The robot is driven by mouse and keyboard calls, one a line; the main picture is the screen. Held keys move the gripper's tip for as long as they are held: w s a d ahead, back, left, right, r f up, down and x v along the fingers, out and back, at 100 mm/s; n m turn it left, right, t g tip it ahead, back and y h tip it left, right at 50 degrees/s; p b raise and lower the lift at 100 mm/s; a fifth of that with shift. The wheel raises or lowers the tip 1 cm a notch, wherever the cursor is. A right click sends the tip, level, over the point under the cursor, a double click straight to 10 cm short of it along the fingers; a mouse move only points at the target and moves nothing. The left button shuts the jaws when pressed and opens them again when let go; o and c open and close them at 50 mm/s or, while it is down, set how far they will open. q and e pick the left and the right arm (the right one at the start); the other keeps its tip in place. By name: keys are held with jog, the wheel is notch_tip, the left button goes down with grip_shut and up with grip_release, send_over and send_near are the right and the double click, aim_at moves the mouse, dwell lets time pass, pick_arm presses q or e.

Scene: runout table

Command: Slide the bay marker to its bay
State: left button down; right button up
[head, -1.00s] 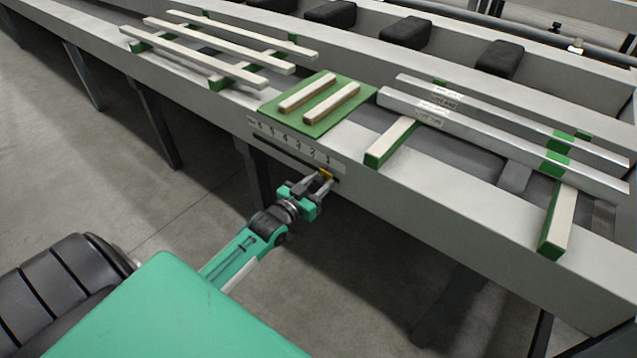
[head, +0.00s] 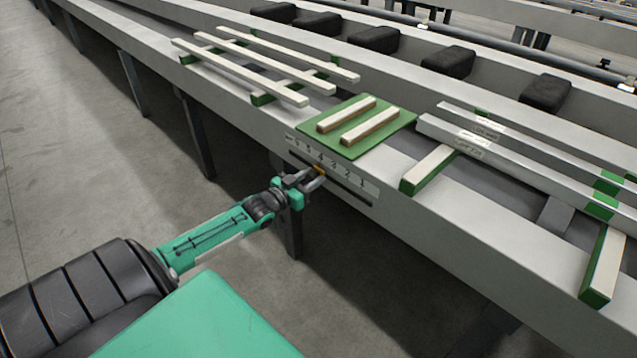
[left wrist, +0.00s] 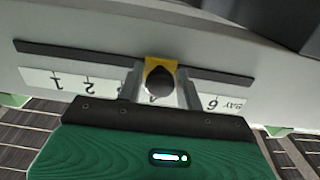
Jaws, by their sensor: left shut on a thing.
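The bay marker (head: 320,169) is a small yellow slider on a dark rail (head: 352,190) along the table's front side; its yellow body and dark round knob also show in the left wrist view (left wrist: 160,66). The number strip (head: 360,181) runs from BAY and 6 at the left to 1 at the right in the head view. The marker stands around 4; the fingers hide some digits in the left wrist view, so the exact alignment is unclear. My left gripper (head: 312,178) is shut on the marker, one finger on each side of the knob. My right gripper is not in view.
A green mat (head: 345,148) with two pale bars lies on the table above the strip. Long pale strips (head: 240,72) rest on supports at the left, and metal bars (head: 530,165) at the right. The table's front edge is close; the floor before it is clear.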

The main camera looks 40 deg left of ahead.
pick_arm(q)
jog(key=c, duration=1.1)
grip_release()
jog(key=s+p, duration=0.1)
jog(key=s, duration=0.5)
jog(key=shift+a, duration=0.2)
jog(key=p, duration=0.1)
send_near(309, 180)
jog(key=shift+s+a+r, duration=0.1)
jog(key=shift+s+a, duration=0.1)
jog(key=shift+s, duration=1.35)
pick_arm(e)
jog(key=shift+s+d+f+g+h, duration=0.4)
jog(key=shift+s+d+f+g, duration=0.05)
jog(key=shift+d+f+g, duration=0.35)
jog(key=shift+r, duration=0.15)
